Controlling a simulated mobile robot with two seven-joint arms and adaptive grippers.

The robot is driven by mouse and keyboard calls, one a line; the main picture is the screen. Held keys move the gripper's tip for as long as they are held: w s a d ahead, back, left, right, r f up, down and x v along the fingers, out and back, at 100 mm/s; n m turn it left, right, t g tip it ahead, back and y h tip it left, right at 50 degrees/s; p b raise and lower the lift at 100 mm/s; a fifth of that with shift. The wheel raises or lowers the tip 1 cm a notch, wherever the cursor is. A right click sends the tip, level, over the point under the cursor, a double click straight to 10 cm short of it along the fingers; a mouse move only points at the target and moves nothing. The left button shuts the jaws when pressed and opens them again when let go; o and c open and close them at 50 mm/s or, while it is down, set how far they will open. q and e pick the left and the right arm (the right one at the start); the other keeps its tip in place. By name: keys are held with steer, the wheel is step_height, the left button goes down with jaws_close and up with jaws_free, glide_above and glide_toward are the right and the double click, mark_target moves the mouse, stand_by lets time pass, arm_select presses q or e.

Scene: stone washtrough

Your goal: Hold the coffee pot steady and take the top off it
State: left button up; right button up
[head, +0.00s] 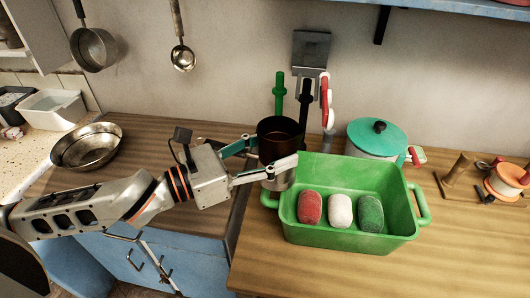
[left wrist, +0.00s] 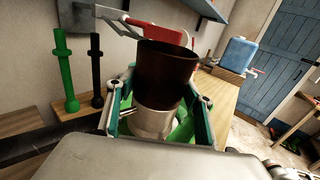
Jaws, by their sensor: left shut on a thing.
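The coffee pot has a dark brown upper part (head: 279,148) and a silvery lower part (head: 280,182), and stands upright at the left end of the green tub. Its brown part also shows in the left wrist view (left wrist: 165,78), above the silvery part (left wrist: 154,121). The upper part looks open and dark inside; I cannot make out a separate lid. My left gripper (head: 268,160) comes in from the left and is shut on the pot, one finger on each side; its fingers also show in the left wrist view (left wrist: 157,108). My right gripper is not in view.
The green tub (head: 315,238) holds a red, a white and a green rounded block. A teal-lidded pot (head: 376,139) stands behind it. Green (head: 279,95) and black (head: 305,100) upright objects stand behind the coffee pot. The counter's front right is clear.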

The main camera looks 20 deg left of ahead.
mark_target(296, 137)
arm_select(q)
steer(key=shift+w+d+r+m+g+h, duration=0.1)
steer(key=shift+d+r+m+g+h, duration=0.65)
steer(key=shift+d+r+g, duration=0.3)
steer(key=shift+d+r+m+g+h, duration=0.65)
steer(key=shift+d+r+m+g, duration=0.15)
steer(key=shift+d+r, duration=0.3)
